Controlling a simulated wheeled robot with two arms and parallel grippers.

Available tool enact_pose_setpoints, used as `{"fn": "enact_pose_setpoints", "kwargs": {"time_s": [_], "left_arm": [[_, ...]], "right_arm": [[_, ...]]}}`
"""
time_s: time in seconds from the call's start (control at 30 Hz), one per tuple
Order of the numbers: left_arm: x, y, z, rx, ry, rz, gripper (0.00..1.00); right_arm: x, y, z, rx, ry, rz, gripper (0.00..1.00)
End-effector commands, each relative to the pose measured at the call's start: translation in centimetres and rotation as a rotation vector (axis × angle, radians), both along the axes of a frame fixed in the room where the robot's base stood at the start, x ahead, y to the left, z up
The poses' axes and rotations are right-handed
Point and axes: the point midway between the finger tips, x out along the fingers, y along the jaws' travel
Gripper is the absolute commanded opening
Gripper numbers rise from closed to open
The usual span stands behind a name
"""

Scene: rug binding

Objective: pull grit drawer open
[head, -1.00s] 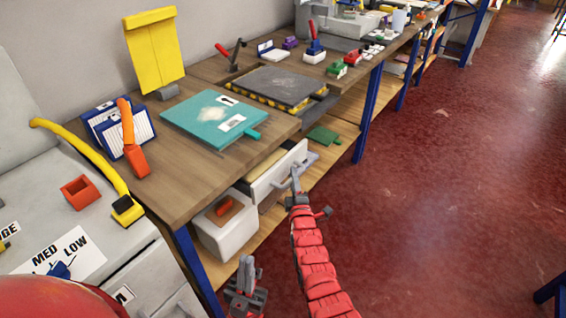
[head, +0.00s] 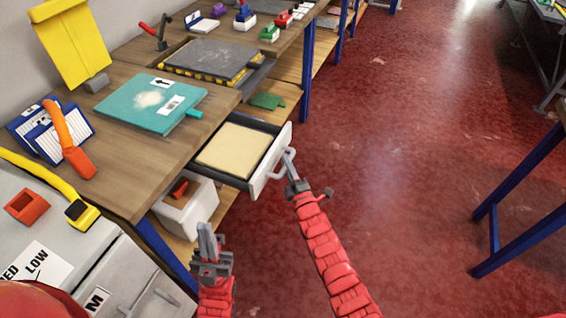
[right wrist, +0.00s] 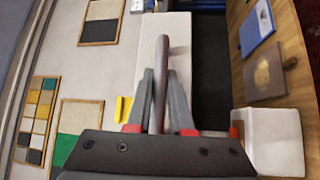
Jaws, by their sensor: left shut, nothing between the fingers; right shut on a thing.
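The grit drawer (head: 272,168) stands pulled out from under the wooden bench, with a flat tan sheet (head: 236,150) inside it. Its white front and grey handle (head: 279,165) face the red floor. My right gripper (head: 291,170) is shut on the handle. In the right wrist view the handle bar (right wrist: 160,85) stands between the two fingers (right wrist: 160,105), with the white drawer front (right wrist: 175,40) behind. My left gripper (head: 207,242) is shut and empty, low in front of the white bin under the bench.
A white bin (head: 195,212) with an orange item stands under the bench (head: 140,190). A teal board (head: 150,103) lies on the bench top above the drawer. A blue-legged table (head: 520,190) stands at right. The red floor between is clear.

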Motion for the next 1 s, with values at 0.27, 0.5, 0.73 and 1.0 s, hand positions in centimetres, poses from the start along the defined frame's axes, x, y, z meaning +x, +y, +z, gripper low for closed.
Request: {"fn": "enact_pose_setpoints", "kwargs": {"time_s": [0.27, 0.5, 0.73, 1.0], "left_arm": [[0.0, 0.0, 0.0, 0.000, 0.000, 0.000, 0.00], [0.0, 0.0, 0.0, 0.000, 0.000, 0.000, 0.00], [0.0, 0.0, -0.1, 0.000, 0.000, 0.000, 0.00], [0.0, 0.0, -0.8, 0.000, 0.000, 0.000, 0.00]], "right_arm": [[0.0, 0.0, 0.0, 0.000, 0.001, -0.001, 0.40], [0.0, 0.0, 0.0, -0.001, 0.001, -0.001, 0.50], [-0.5, -0.3, -0.2, -0.001, 0.001, -0.001, 0.50], [-4.5, -2.1, -1.0, -0.001, 0.002, -0.001, 0.50]]}}
